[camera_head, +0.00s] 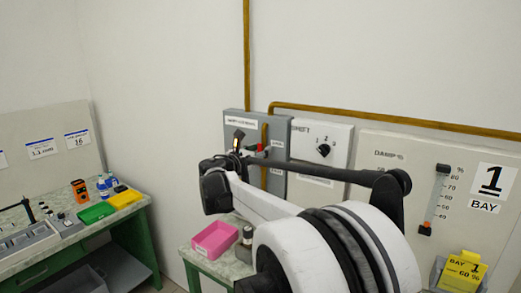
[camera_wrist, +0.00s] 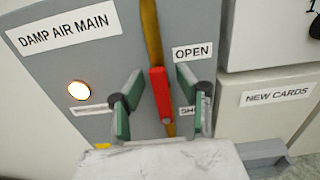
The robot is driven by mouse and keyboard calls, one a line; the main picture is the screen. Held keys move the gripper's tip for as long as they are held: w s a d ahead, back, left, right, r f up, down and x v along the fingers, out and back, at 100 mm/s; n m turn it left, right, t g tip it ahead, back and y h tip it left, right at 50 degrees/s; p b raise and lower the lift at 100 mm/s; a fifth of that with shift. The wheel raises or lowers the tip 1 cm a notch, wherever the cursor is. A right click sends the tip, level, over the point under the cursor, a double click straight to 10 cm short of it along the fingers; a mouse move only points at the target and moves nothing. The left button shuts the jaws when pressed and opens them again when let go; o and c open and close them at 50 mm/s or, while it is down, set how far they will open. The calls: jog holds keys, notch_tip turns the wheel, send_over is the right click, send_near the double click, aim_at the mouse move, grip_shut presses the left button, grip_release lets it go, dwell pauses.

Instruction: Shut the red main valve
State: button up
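The red valve handle (camera_wrist: 160,95) stands nearly upright, in line with a brown pipe (camera_wrist: 151,30) on the grey "DAMP AIR MAIN" panel (camera_wrist: 55,62). An "OPEN" label (camera_wrist: 192,52) is right of the handle's top. A lower label starting "SH" (camera_wrist: 187,111) is partly hidden by a finger. My gripper (camera_wrist: 160,84) is open, its green-padded fingers on either side of the handle with a narrow gap at each side. In the head view a bit of red handle (camera_head: 261,148) shows beside my arm at the grey panel (camera_head: 234,116); my arm hides much there.
A lit lamp (camera_wrist: 79,91) is left of the handle. A "NEW CARDS" box (camera_wrist: 270,103) is at right. In the head view a knob panel (camera_head: 338,137) and slider panel (camera_head: 400,152) stand right. A pink tray (camera_head: 214,239) sits below on a table; a green bench (camera_head: 75,235) is left.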

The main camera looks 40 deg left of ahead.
jog(key=shift+c, duration=0.3)
grip_shut()
jog(key=shift+w+d, duration=0.1)
jog(key=shift+d, duration=0.05)
